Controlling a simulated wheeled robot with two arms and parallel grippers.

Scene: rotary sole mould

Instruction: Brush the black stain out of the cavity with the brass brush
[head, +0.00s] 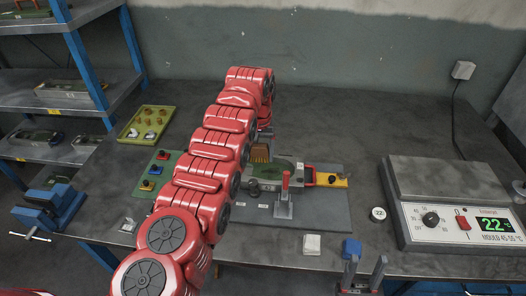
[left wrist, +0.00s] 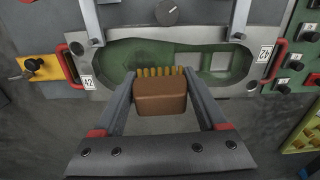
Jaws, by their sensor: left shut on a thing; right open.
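My left gripper (left wrist: 160,88) is shut on the brass brush (left wrist: 161,98), a brown block with yellow bristles along its far edge. The brush also shows in the head view (head: 260,153), below the end of my red left arm. In the left wrist view the bristles overlap the near edge of the green, sole-shaped cavity (left wrist: 122,57) in the grey mould plate (left wrist: 78,68). I cannot tell whether they touch it. I make out no clear black stain; part of the cavity is hidden behind the brush. My right gripper (head: 363,274) is open and empty at the front table edge.
Clamps with red handles (head: 285,180) stand by the mould. A yellow tray (head: 146,124) and a green board (head: 157,174) lie left. A heater box (head: 450,201) reading 22 stands right.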

